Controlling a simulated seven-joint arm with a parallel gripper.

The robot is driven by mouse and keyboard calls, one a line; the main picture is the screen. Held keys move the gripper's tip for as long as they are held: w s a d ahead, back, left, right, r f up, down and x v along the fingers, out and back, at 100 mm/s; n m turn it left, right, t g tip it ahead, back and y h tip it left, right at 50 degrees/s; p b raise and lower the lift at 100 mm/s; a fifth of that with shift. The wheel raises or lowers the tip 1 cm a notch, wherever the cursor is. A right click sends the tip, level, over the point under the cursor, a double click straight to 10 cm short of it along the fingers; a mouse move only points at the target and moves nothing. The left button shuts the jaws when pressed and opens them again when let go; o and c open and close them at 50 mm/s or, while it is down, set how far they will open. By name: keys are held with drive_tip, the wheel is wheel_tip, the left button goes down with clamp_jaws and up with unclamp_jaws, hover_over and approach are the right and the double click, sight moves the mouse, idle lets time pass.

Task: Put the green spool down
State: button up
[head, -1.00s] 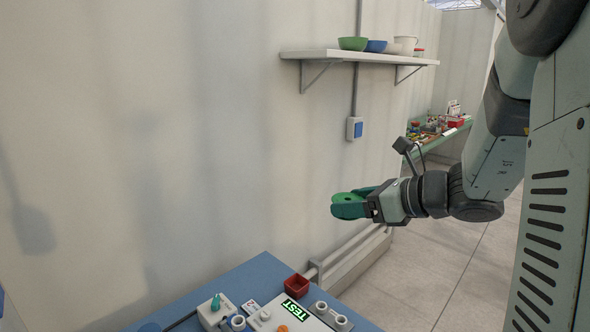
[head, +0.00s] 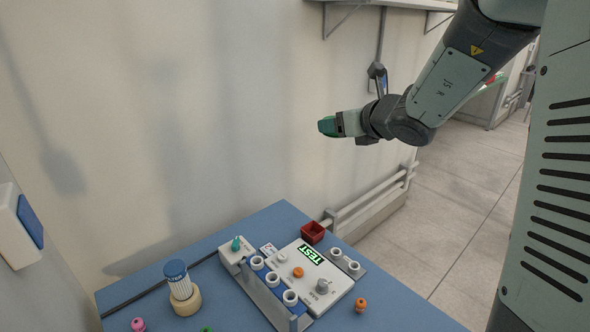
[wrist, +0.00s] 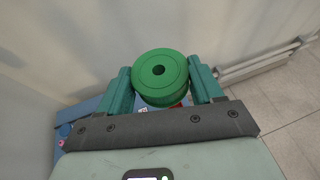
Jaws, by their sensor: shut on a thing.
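The green spool (wrist: 160,77) is a round disc with a dark centre hole. In the wrist view it sits between the two green fingers of my gripper (wrist: 163,88), which are shut on it. In the head view my gripper (head: 328,126) is in the air above and behind the blue table (head: 392,305), near the wall. There the spool is hard to tell apart from the green fingers.
On the table are a white panel with a TEST display (head: 312,255), a rack of white rings (head: 273,279), a red box (head: 312,232), a blue-capped cylinder on a beige base (head: 181,285) and an orange peg (head: 360,304). The table's right front is mostly clear.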

drive_tip(key=w+a+f+n+g+y, duration=0.1)
drive_tip(key=w+a+f, duration=0.1)
drive_tip(key=a+f, duration=0.4)
drive_tip(key=w+a+f+n+g+y, duration=0.1)
drive_tip(key=a+f, duration=0.5)
drive_tip(key=f, duration=1)
drive_tip(key=w+a+f+n+g+y, duration=0.2)
drive_tip(key=a+f, duration=0.4)
drive_tip(key=f, duration=0.5)
drive_tip(key=shift+w+a+f+n, duration=0.15)
drive_tip(key=shift+w+n, duration=0.1)
drive_tip(key=shift+w, duration=0.3)
drive_tip(key=shift+w+d+f+n, duration=0.15)
drive_tip(key=shift+w+n, duration=0.1)
drive_tip(key=shift+w, duration=0.25)
drive_tip(key=shift+a+f, duration=0.1)
drive_tip(key=shift+f, duration=2)
drive_tip(key=shift+f, duration=0.65)
drive_tip(key=o, duration=1)
drive_tip(key=shift+o, duration=0.2)
